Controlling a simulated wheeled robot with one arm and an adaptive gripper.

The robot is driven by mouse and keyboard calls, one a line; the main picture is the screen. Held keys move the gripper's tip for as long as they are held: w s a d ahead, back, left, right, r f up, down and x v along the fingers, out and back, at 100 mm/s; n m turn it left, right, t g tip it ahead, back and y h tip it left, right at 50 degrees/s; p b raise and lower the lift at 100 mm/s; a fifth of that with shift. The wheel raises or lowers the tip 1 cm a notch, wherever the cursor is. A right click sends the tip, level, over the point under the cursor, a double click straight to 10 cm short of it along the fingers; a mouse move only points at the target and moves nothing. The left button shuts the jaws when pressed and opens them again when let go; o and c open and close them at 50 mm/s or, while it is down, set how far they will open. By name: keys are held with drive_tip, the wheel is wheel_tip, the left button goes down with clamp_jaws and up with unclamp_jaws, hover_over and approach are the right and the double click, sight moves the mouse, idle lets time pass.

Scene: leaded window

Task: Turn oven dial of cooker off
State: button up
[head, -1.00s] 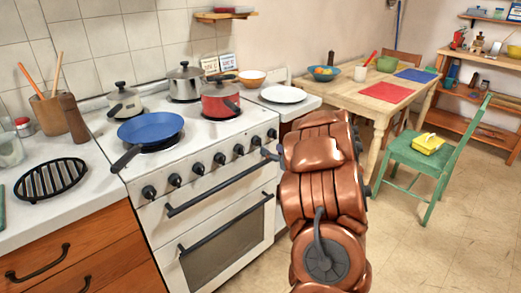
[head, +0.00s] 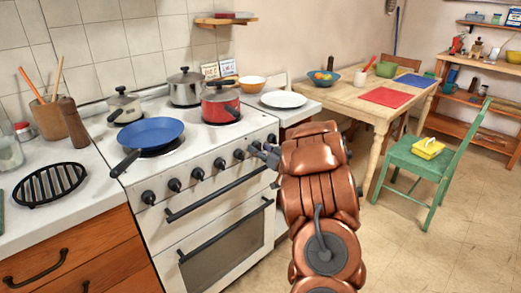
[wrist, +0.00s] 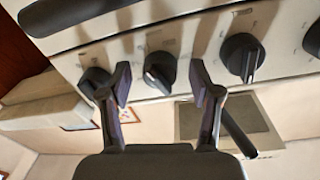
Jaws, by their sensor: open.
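The white cooker (head: 215,200) has a row of several black dials along its front. Which one is the oven dial cannot be told from the markings. My gripper (head: 262,152) is at the right part of this row in the head view and hides part of it. In the wrist view my gripper (wrist: 161,84) is open, and one black dial (wrist: 159,70) shows between its two fingers. That dial's raised bar is slanted. A second dial (wrist: 94,82) is beside the left finger, and a third dial (wrist: 243,57) is right of the right finger. Contact cannot be told.
A dark oven handle (head: 215,194) runs below the dials. A blue pan (head: 150,132), a red pot (head: 220,106) and two steel pots stand on the hob. A wooden table (head: 345,98) and green chair (head: 425,160) are to the right, with open floor in front.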

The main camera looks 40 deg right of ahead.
drive_tip(key=c, duration=1.1)
drive_tip(key=shift+c, duration=0.2)
drive_tip(key=shift+f+n, duration=0.1)
drive_tip(key=shift+n, duration=0.2)
